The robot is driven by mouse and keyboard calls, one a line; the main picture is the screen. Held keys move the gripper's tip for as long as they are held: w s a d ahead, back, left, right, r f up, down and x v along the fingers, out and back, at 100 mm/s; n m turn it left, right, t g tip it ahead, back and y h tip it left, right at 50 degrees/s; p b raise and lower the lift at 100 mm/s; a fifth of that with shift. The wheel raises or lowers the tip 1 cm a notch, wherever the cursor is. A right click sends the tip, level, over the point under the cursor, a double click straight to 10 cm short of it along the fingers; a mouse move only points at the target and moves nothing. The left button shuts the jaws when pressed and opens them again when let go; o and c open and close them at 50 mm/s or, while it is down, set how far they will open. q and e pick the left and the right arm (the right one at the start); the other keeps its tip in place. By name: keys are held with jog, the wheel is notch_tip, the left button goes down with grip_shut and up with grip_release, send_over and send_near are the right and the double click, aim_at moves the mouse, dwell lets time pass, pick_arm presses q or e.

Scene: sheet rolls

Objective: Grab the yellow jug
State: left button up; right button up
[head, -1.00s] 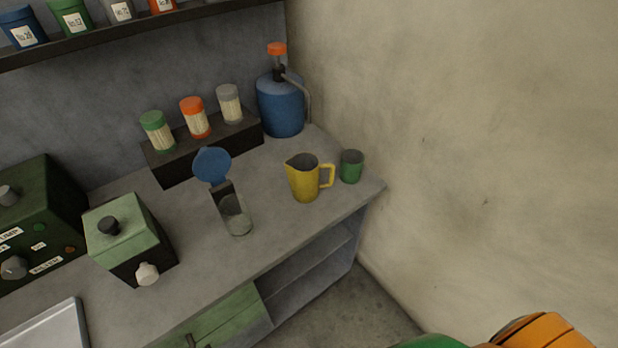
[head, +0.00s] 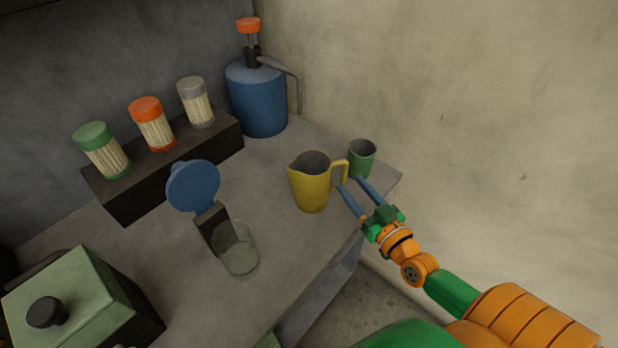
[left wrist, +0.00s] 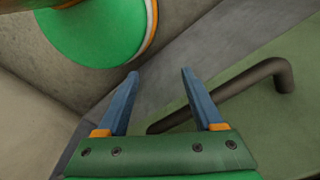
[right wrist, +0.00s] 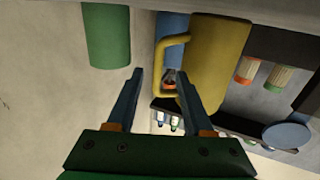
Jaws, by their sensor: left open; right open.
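The yellow jug (head: 311,184) stands upright on the grey counter, its handle (head: 341,172) on the right side. My right gripper (head: 352,182) is open at the handle's right, its blue fingers pointing at the handle and the green cup. In the right wrist view the jug (right wrist: 216,62) and its handle show just beyond the fingertips (right wrist: 161,73), and the right finger overlaps the jug in the picture. Whether a finger touches the handle I cannot tell. My left gripper (left wrist: 157,75) is open and empty, near a dark bar handle on a green panel.
A green cup (head: 362,157) stands close behind the jug's handle. A clear container with a blue lid (head: 194,187) is at the left. A blue pump bottle (head: 258,97) stands behind. The wall bounds the right side.

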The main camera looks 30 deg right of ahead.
aim_at(346, 175)
jog(key=shift+w+d+r, duration=0.15)
jog(key=shift+w+r, duration=0.25)
jog(key=shift+w, duration=0.3)
jog(key=w, duration=0.4)
jog(key=shift+f, duration=0.35)
jog(key=shift+s+r, duration=0.1)
jog(key=shift+s, duration=0.1)
jog(key=shift+c, duration=1.4)
grip_shut()
